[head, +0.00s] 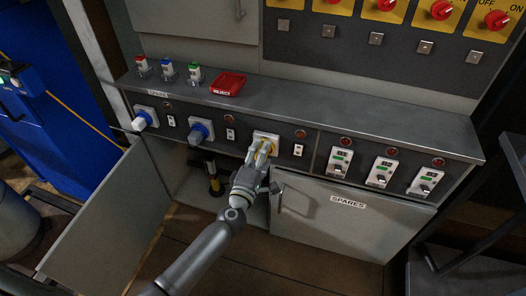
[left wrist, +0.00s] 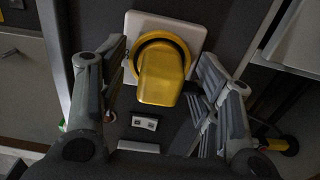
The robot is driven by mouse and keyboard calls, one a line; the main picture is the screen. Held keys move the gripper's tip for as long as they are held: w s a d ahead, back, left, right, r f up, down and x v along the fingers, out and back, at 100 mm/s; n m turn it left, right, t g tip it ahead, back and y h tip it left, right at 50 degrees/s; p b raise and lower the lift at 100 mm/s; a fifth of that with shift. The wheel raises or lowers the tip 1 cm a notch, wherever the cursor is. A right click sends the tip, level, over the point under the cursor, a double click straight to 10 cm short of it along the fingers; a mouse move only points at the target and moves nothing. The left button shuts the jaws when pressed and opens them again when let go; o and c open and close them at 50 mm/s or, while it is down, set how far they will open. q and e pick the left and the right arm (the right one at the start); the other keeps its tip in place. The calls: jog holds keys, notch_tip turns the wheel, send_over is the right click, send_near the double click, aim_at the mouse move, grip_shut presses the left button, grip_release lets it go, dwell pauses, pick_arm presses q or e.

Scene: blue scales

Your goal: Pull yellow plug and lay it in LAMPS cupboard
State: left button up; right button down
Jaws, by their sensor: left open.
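The yellow plug (head: 264,147) sits in a white-framed socket on the dark panel front. It fills the upper middle of the left wrist view (left wrist: 162,75), against its white plate. My left gripper (head: 261,154) is at the plug, and its fingers (left wrist: 160,95) stand open on either side with gaps visible. In the head view it hides part of the plug. A cupboard (head: 187,190) below the panel stands open, its door (head: 105,225) swung out to the left. No LAMPS label is readable. My right gripper is out of view.
A closed door labelled SPARES (head: 348,202) is right of the open cupboard. A dark and yellow object (head: 214,180) stands inside the opening. A red REJECT tray (head: 228,83) lies on the ledge above.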

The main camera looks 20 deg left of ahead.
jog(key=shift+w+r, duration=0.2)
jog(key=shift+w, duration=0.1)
pick_arm(q)
grip_shut()
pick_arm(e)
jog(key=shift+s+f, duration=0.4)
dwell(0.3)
pick_arm(q)
jog(key=shift+s, duration=0.4)
jog(key=shift+s+a+p, duration=0.1)
jog(key=shift+s+p, duration=0.5)
jog(key=shift+s, duration=2)
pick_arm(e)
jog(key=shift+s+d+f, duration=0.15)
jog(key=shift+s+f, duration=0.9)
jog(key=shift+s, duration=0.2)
